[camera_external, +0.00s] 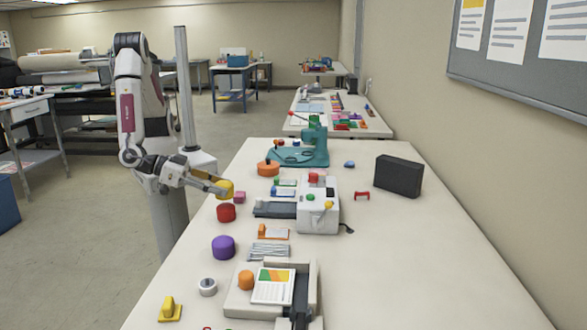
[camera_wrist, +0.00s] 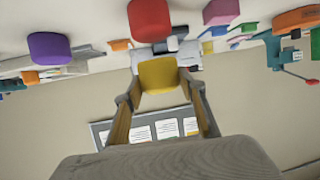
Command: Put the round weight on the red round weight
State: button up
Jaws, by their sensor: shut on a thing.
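A yellow round weight (camera_external: 225,189) is held in my gripper (camera_external: 218,187), just above the table's left edge. In the wrist view the yellow weight (camera_wrist: 158,76) sits between the two fingers of my gripper (camera_wrist: 160,92). The red round weight (camera_external: 227,212) stands on the table just below the yellow one in the outside picture. The yellow weight is raised and apart from it, with a small gap visible. The red weight also shows at the top of the wrist view (camera_wrist: 155,20), partly cut off.
A pink cube (camera_external: 240,197) is close to the right of the yellow weight. A purple weight (camera_external: 223,247) and an orange one (camera_external: 268,168) stand nearby. A white machine (camera_external: 318,210) is to the right.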

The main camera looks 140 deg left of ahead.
jog(key=shift+f, duration=1.45)
jog(key=shift+f, duration=0.1)
jog(key=o, duration=1.4)
jog(key=shift+d+r, duration=0.15)
jog(key=shift+r, duration=0.05)
jog(key=v, duration=1.1)
jog(key=shift+s+d, duration=0.2)
jog(key=shift+d, duration=0.05)
jog(key=shift+r, duration=0.1)
jog(key=shift+w, duration=0.1)
